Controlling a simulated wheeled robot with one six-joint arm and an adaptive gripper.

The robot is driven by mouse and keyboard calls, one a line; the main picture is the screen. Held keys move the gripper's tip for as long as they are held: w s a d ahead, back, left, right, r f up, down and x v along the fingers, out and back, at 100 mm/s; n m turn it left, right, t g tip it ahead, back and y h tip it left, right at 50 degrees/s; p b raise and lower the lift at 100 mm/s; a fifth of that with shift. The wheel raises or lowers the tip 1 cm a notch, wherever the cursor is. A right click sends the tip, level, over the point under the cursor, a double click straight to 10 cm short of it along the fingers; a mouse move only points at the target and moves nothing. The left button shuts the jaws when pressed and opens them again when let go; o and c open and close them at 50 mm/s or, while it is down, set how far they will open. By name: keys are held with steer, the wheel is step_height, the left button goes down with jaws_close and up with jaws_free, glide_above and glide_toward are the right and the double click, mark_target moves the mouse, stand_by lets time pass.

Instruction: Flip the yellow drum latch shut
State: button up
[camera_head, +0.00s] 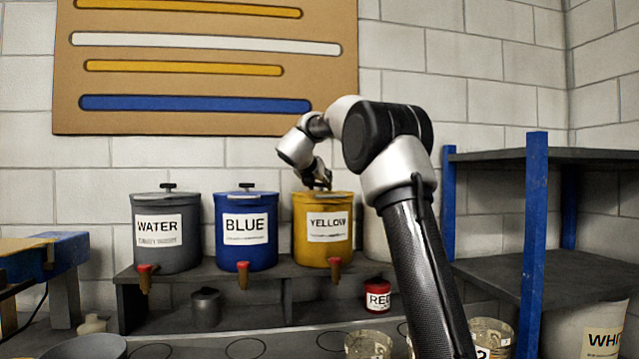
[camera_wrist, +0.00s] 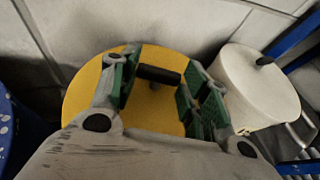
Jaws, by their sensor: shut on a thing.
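The yellow drum (camera_head: 308,232), labelled YELLOW, stands on the dark shelf between the blue drum and a pale one. Its yellow lid (camera_wrist: 85,95) fills the middle of the wrist view. A black bar-shaped latch (camera_wrist: 157,74) on a short post stands on the lid. My gripper (camera_head: 319,181) reaches down to the lid from above.
The blue drum (camera_head: 245,230) and the grey WATER drum (camera_head: 164,235) stand to the left. A white drum (camera_wrist: 255,85) is close on the right. Red-handled taps stick out below the drums.

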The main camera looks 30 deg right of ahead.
steer(key=shift+s+d+f+n+t+y, duration=0.1)
steer(key=shift+s+d+n+t+y, duration=0.15)
steer(key=shift+n+t+y, duration=0.4)
steer(key=shift+w+n+t+y, duration=0.1)
steer(key=shift+n+t+y, duration=0.25)
steer(key=shift+n+y, duration=0.4)
steer(key=o, duration=1)
steer(key=shift+a, duration=0.1)
steer(key=v, duration=1.2)
